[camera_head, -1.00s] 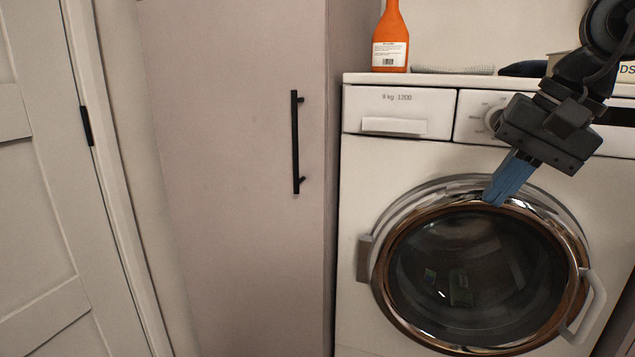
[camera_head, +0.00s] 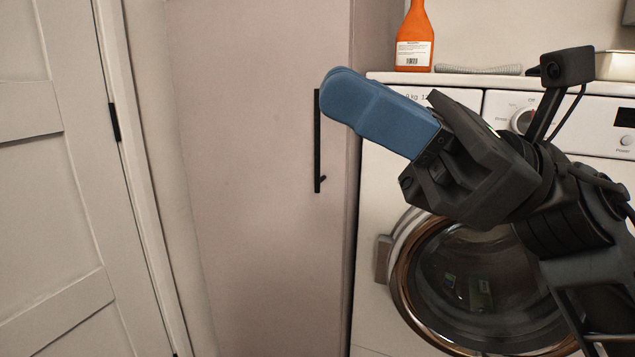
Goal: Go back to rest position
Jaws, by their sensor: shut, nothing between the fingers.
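My gripper (camera_head: 338,92) has blue fingers that lie together, shut with nothing between them. It is raised close to the camera and points to the upper left. In the picture its tips overlap the upper part of the tall cabinet's black handle (camera_head: 317,150); I cannot tell the gap in depth, but the gripper looks well in front. My dark arm comes in from the right and covers part of the washing machine (camera_head: 373,230).
The washing machine's round glass door (camera_head: 465,285) looks closed. A white panelled door (camera_head: 50,200) is at the far left.

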